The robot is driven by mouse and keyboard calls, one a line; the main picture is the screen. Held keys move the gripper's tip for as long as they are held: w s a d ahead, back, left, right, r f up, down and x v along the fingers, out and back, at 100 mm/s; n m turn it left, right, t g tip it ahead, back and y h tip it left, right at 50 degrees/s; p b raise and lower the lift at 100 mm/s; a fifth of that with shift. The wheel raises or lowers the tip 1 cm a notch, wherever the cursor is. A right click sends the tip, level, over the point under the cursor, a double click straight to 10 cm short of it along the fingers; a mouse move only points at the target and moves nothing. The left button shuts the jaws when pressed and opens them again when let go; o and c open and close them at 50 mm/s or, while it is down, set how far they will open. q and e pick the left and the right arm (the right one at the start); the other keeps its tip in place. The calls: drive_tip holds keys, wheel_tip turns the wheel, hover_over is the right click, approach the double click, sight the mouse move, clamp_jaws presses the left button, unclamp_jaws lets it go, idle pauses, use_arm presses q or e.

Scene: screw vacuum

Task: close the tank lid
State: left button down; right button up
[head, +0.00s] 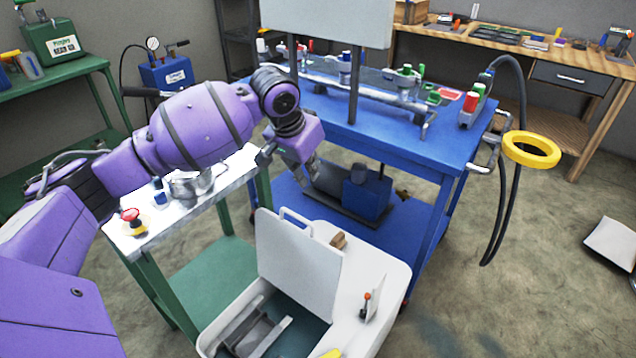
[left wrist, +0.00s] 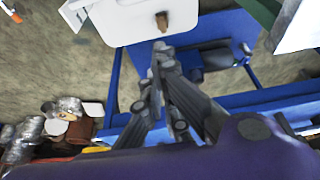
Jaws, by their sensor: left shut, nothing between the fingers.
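The white tank (head: 385,285) stands on the floor at the bottom centre of the head view. Its flat white lid (head: 298,265) stands raised and steep, with the tank's opening showing in front of it. A looped handle (head: 296,216) is at the lid's top edge. My left gripper (head: 313,170) is shut and empty, above and behind the raised lid and apart from it. In the left wrist view its closed fingers (left wrist: 160,48) point towards a white surface of the tank (left wrist: 130,18). My right gripper is in neither view.
A blue workbench (head: 400,140) stands behind the tank, with a blue unit (head: 366,192) on its lower shelf. A green-framed table (head: 150,245) with a red button (head: 130,215) is close on the left. A brown block (head: 339,240) sits behind the lid. Floor is open at right.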

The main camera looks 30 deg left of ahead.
use_arm(q)
wheel_tip(320, 180, down, 9)
drive_tip(key=b, duration=0.1)
drive_tip(key=shift+s+r, duration=0.15)
drive_tip(key=shift+s, duration=0.2)
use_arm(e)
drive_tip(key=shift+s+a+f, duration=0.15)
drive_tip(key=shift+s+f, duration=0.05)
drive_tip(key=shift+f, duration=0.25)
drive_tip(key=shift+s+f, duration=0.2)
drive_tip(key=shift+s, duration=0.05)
use_arm(q)
drive_tip(key=shift+s+a, duration=0.1)
